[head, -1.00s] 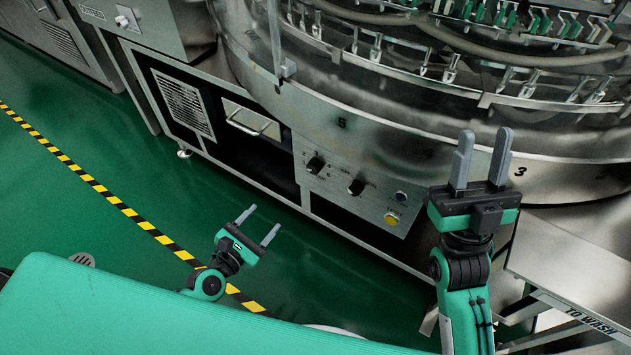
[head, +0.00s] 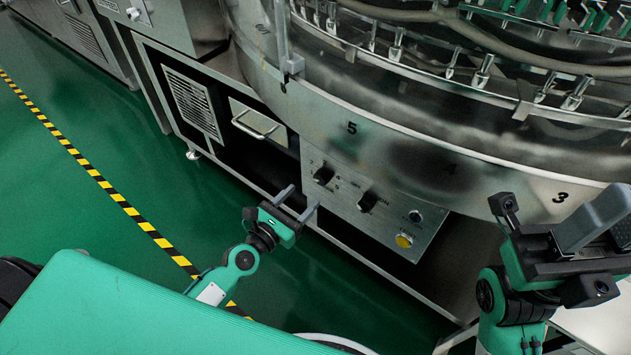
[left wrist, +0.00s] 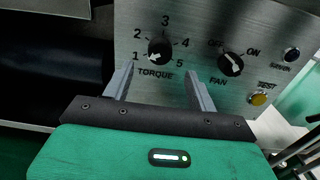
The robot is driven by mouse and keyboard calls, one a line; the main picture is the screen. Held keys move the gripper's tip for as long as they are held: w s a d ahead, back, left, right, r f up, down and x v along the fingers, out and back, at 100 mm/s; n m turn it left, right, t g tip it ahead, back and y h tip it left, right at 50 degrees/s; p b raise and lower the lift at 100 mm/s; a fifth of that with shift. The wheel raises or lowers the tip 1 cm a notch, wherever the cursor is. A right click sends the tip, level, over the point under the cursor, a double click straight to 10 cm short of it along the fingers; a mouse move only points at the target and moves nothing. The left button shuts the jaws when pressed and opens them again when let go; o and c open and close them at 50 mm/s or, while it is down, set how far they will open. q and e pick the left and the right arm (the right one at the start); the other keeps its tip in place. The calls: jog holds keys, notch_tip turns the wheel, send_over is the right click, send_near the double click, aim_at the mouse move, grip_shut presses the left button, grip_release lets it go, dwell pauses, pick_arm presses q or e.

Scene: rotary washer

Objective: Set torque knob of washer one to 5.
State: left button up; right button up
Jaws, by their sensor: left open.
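The torque knob (left wrist: 159,52) is a black dial on washer one's metal panel. In the left wrist view its white mark points to the lower left, near the low end of the scale; the 5 is at the lower right. It also shows in the head view (head: 322,176). My left gripper (head: 300,201) is open and empty, its fingers pointing at the panel just below the knob. In the left wrist view the fingertips (left wrist: 159,82) lie apart, below and to either side of the knob. My right gripper (head: 603,218) is at the right, its fingers apart and partly cut off.
The fan knob (left wrist: 230,64) sits right of the torque knob, with a dark button (left wrist: 292,54) and a yellow test button (left wrist: 259,98) beyond it. The round washer drum (head: 400,150) overhangs above the panel. Green floor (head: 110,130) lies open at the left.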

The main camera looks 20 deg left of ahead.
aim_at(319, 180)
pick_arm(q)
jog(key=x, duration=0.5)
jog(key=shift+w+d, duration=0.1)
jog(key=shift+w, duration=0.15)
jog(key=shift+w+d, duration=0.15)
jog(key=shift+w, duration=0.35)
jog(key=c, duration=1)
